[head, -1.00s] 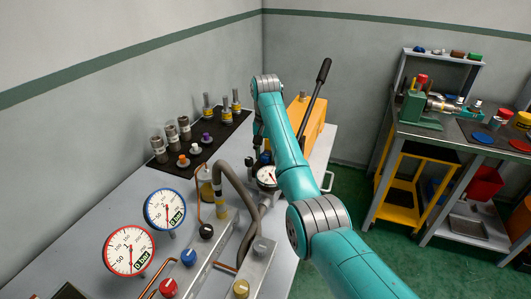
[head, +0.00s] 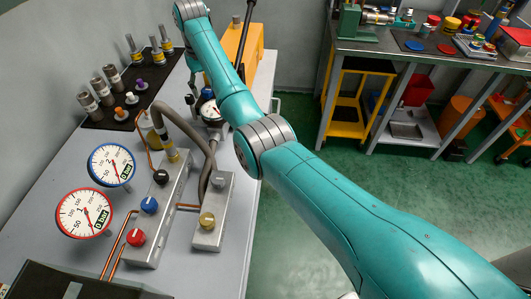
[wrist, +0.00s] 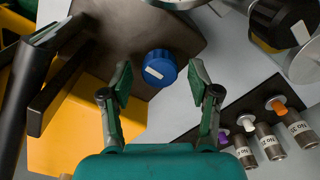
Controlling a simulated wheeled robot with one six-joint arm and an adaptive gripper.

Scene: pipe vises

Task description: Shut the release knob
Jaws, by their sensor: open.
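A blue round knob (wrist: 160,68) with a white mark on its face sits at a dark grey block (wrist: 150,30) beside the yellow-orange pump body (wrist: 80,115). I take it for the release knob. My gripper (wrist: 160,76) is open and empty, with one finger to the left of the knob and one to the right. Neither finger visibly touches it; the depth gap is hard to tell.
A black pump lever (wrist: 35,85) lies left of my gripper. A gauge (head: 210,110), grey hose (head: 190,120) and manifold with red, blue and black knobs (head: 160,205) stand nearer. Several fittings (wrist: 280,130) stand on a dark mat at right.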

